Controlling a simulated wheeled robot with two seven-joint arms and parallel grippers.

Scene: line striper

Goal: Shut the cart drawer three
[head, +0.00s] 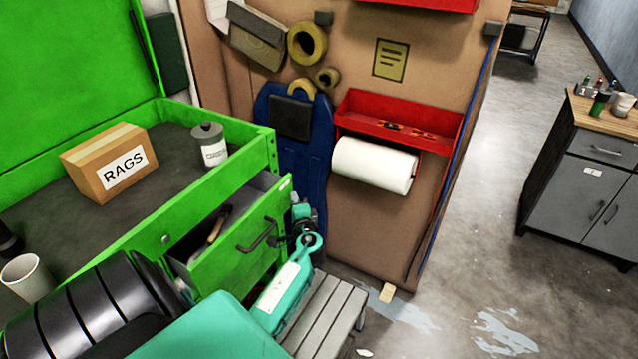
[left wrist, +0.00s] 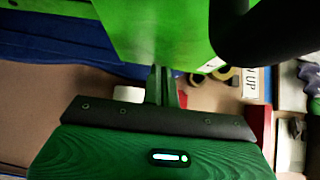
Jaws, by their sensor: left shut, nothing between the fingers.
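The cart drawer (head: 240,245) with a green front is pulled out of the green cart (head: 265,152); its dark bar handle (head: 258,236) faces outward. I cannot read a number on it. A tool with a wooden handle (head: 217,226) lies inside. My left gripper (head: 303,217) is shut and empty at the right of the drawer front. In the left wrist view, the shut fingers (left wrist: 162,85) show close to the green drawer front (left wrist: 158,35), with the dark handle (left wrist: 245,30) at upper right. I cannot tell whether they touch. My right gripper is not in view.
A rags box (head: 110,162), a grey canister (head: 210,144) and a white cup (head: 27,278) stand on the cart top. A slatted bench (head: 325,315) is close below my left gripper. A board with a paper roll (head: 373,165) stands behind.

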